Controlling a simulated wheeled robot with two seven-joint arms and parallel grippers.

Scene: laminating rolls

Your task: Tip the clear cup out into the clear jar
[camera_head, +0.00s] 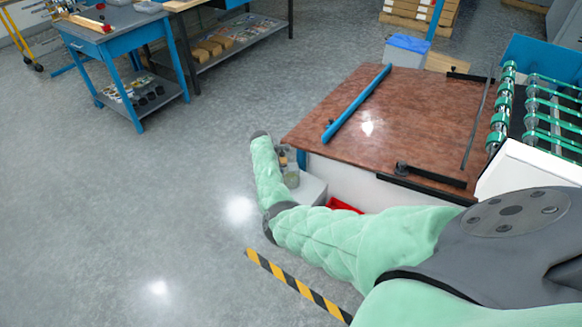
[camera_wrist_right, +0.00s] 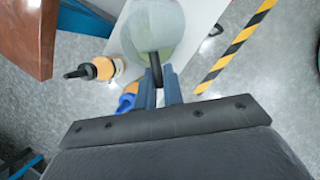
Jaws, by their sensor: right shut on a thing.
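In the right wrist view my right gripper (camera_wrist_right: 161,80) is shut on the dark handle of the clear cup (camera_wrist_right: 152,27). The cup is pale, greenish and see-through, beyond the fingertips over a white surface. Its contents and exact tilt I cannot tell. In the head view a small greenish see-through vessel (camera_head: 291,177) stands at a white top beside my green-sleeved right arm; I cannot tell whether it is the cup or the clear jar. I cannot make out the jar separately in the wrist view. My arm hides the right fingertips in the head view. My left gripper is not in view.
An orange-tan bottle with a black nozzle (camera_wrist_right: 103,68) and a blue-and-orange item (camera_wrist_right: 126,102) are close left of the fingers. A brown-topped table (camera_head: 430,115) with a blue bar (camera_head: 358,103) stands beyond. Striped floor tape (camera_head: 297,286) marks open floor.

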